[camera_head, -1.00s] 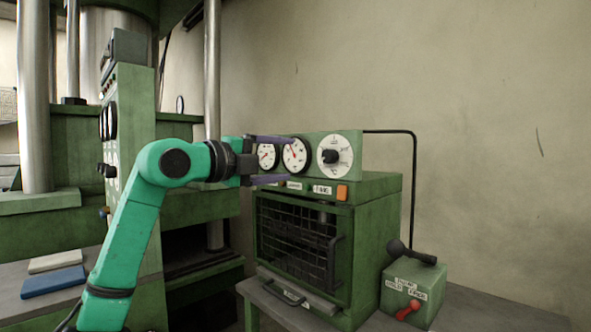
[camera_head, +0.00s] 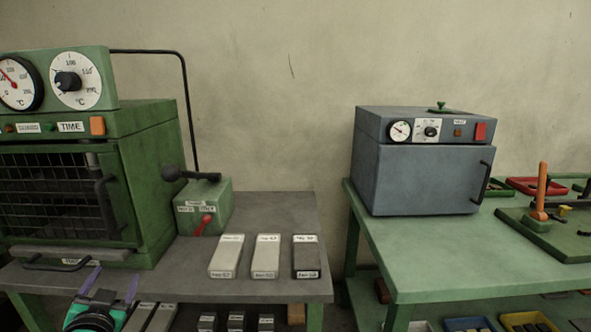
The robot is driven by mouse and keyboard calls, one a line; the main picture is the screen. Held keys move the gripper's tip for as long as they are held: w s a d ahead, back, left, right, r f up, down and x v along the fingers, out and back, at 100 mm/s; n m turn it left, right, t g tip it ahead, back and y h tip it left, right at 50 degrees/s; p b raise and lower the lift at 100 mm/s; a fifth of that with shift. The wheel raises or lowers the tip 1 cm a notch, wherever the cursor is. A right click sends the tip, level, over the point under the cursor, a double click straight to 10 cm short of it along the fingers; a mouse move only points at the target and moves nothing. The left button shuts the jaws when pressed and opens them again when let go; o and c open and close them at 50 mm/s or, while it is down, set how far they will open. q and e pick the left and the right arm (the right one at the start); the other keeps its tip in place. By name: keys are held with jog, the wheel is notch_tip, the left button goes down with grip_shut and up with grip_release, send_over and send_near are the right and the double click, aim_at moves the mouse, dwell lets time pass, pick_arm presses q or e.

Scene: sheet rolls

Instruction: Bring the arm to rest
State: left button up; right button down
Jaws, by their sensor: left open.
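My left gripper (camera_head: 112,286) is low at the left edge of the view, in front of the grey bench and below the green oven. Its two purple fingers point up and stand apart, with nothing between them. Only the teal and black wrist end of my left arm shows; the rest is out of the picture. My right gripper is not in view.
A green oven (camera_head: 150,190) and a green switch box (camera_head: 215,208) with a red lever stand on the grey bench (camera_head: 275,288), beside three labelled blocks. A grey-blue oven (camera_head: 420,175) stands on a green table (camera_head: 385,245) at right. A gap separates the tables.

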pick_arm(q)
jog(key=s+d+f+g+h, duration=0.2)
jog(key=s+d+f+g, duration=0.15)
jog(key=f, duration=0.45)
jog(key=s+d+f+g+h, duration=0.1)
jog(key=s+d+f+g, duration=0.2)
jog(key=s+f, duration=0.35)
jog(key=s+d+f+g+h, duration=0.4)
jog(key=s+d+f+g, duration=0.1)
jog(key=s+d+f, duration=0.35)
notch_tip(320, 180, down, 17)
jog(key=s+g+p, duration=0.1)
jog(key=s+p, duration=0.2)
jog(key=p, duration=0.4)
jog(key=s+a+f+p, duration=0.1)
jog(key=s+f, duration=0.3)
jog(key=s, duration=0.4)
jog(key=s+a+f+m+g+p, duration=0.1)
jog(key=s+a+f+p, duration=0.1)
jog(key=s+f, duration=0.3)
jog(key=s+p, duration=0.1)
jog(key=s, duration=0.2)
jog(key=shift+s+a+f+y+p, duration=0.2)
jog(key=shift+a+y+p, duration=0.1)
jog(key=shift+p, duration=0.1)
jog(key=shift+g, duration=0.25)
